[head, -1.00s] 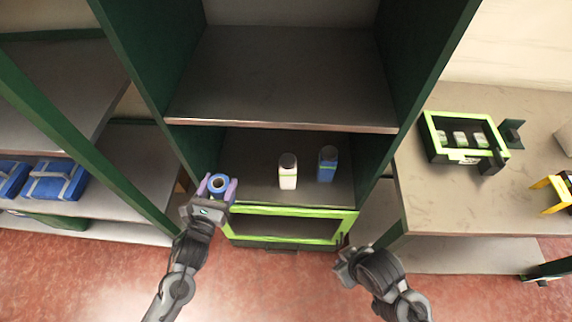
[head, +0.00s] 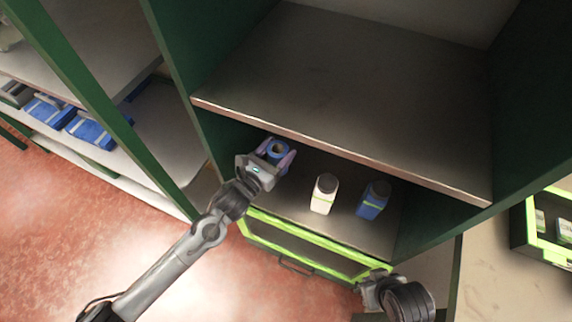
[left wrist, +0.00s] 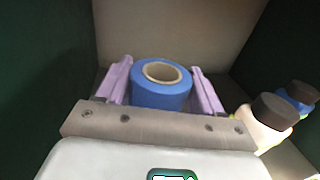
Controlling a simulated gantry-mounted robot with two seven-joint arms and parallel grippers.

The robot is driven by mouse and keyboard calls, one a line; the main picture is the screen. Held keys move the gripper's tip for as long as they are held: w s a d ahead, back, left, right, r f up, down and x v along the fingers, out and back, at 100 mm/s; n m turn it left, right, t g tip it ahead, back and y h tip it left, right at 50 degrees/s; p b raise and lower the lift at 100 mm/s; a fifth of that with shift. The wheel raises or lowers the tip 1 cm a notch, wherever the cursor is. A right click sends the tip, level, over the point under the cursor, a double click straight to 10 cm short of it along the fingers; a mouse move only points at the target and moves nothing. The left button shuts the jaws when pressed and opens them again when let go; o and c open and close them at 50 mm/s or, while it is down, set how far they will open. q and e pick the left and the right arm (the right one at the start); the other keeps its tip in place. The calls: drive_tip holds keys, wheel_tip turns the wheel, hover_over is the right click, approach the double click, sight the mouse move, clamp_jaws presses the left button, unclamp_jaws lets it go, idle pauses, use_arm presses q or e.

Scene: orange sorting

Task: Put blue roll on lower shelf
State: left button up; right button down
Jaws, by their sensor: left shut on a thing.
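The blue roll (head: 278,148) has a pale hollow core. My left gripper (head: 275,155) is shut on it, inside the left end of the lower shelf (head: 290,198). In the left wrist view the blue roll (left wrist: 160,85) stands upright between the two purple fingers of my left gripper (left wrist: 163,88). Whether the roll's underside touches the shelf is hidden. My right gripper (head: 372,290) is low at the right, in front of the green-framed drawer; its fingers are not clear.
A white bottle (head: 324,193) and a blue bottle (head: 373,200) stand on the lower shelf, right of the roll. The upper shelf (head: 350,90) is empty and overhangs. A green side wall (head: 218,140) is close on the left. The green-framed drawer (head: 305,246) sits below.

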use_arm(q)
wheel_tip(320, 180, down, 4)
drive_tip(key=shift+s+r+b, duration=0.1)
drive_tip(key=shift+s+b, duration=0.05)
drive_tip(key=shift+b, duration=0.45)
drive_tip(key=shift+f+b, duration=0.7)
drive_tip(key=shift+f, duration=1.2)
drive_tip(key=shift+f, duration=0.1)
drive_tip(key=shift+f, duration=0.1)
drive_tip(key=o, duration=1.1)
